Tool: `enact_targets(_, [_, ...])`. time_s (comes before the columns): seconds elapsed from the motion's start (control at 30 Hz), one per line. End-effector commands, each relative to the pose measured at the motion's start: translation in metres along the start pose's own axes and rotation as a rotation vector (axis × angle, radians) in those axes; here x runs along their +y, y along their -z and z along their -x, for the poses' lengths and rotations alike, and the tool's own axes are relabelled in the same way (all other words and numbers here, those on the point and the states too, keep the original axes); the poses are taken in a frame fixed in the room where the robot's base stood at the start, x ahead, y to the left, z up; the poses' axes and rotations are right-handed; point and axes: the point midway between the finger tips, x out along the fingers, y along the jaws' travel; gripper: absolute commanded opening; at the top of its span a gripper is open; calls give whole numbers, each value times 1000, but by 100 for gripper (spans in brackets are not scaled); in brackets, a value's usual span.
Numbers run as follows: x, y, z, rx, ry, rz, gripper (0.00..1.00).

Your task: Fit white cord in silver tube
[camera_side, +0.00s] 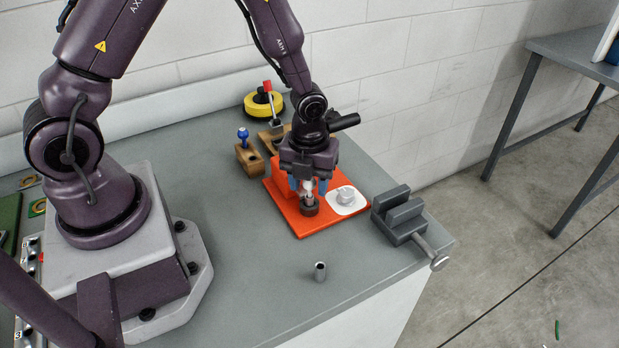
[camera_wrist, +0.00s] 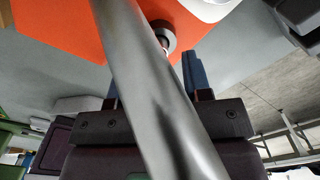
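My gripper (camera_side: 308,185) points down over an orange-red plate (camera_side: 303,226), with its blue fingertips apart on either side of a small pale upright piece (camera_side: 308,187). The pale piece stands in or just above a dark round collar (camera_side: 310,207) on the plate; I cannot tell if it is the white cord. A blue finger (camera_wrist: 196,76) also shows in the wrist view, near the dark collar (camera_wrist: 163,35). In the wrist view a large grey metallic cylinder (camera_wrist: 150,90) crosses close to the lens, hiding much of the grasp.
A silver part (camera_side: 346,195) sits on a white pad (camera_side: 338,208) at the plate's right. A grey vise (camera_side: 400,213) stands further right. A wooden block (camera_side: 249,159) and a yellow reel (camera_side: 260,106) lie behind.

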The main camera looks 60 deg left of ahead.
Motion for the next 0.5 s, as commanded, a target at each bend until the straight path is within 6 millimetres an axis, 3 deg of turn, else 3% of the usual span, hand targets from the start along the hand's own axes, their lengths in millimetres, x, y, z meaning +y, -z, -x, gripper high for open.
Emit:
enact_targets(0.33, [-1, 0, 2, -1, 2, -1, 56])
enact_targets(0.5, [-1, -1, 20, -4, 5, 0, 56])
